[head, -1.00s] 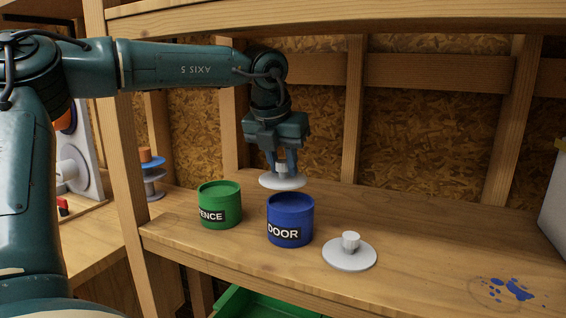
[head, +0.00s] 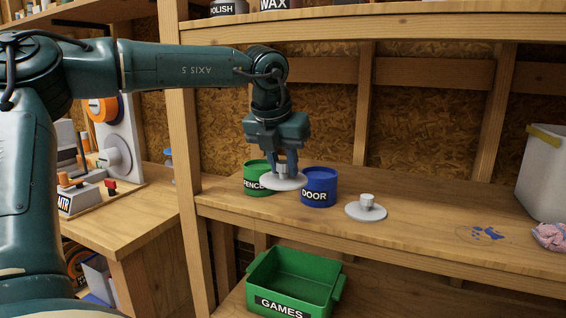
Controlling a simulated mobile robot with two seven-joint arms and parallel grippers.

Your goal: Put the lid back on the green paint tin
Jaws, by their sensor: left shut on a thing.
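My left gripper (head: 283,171) points down and is shut on the knob of a pale round lid (head: 274,183). It holds the lid level, nearer to me than the tins and apart from them as far as I can tell. The green paint tin (head: 253,173), labelled FENCE, stands upright on the wooden shelf; the lid and gripper hide part of its right side. The blue tin (head: 320,184), labelled DOOR, stands just right of it. A second pale lid (head: 355,212) with a knob lies on the shelf right of the blue tin. My right gripper is out of view.
A wooden post (head: 186,130) rises left of the tins, and an upper shelf (head: 380,27) runs above. A green GAMES crate (head: 262,285) sits below. A pink rag (head: 549,237), blue paint marks (head: 486,233) and a grey bin (head: 540,180) are at the right.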

